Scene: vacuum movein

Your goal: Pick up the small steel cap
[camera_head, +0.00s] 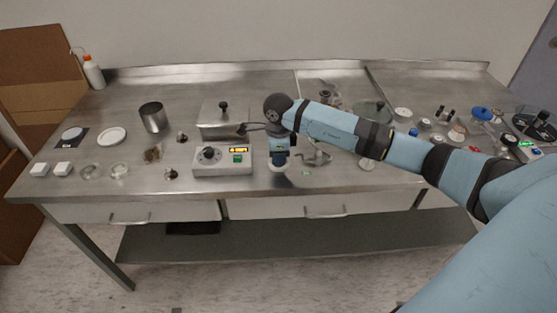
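My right arm comes in from the right, and my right gripper (279,162) points down over the front part of the steel bench (350,183), just right of a silver control box (222,161). A small pale round thing shows at its fingertips; whether the fingers hold it or are only above it I cannot tell. I cannot pick out the small steel cap for certain. Small metallic pieces with dark tops lie on the bench left of the box, one farther back (182,137) and one near the front edge (171,174). My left gripper is not in view.
A steel pot (153,117) stands at the back left, near a white dish (111,136) and two white blocks (63,169). A lidded steel box (222,119) stands behind the control box. Several small items crowd the right side. The front middle-left is fairly clear.

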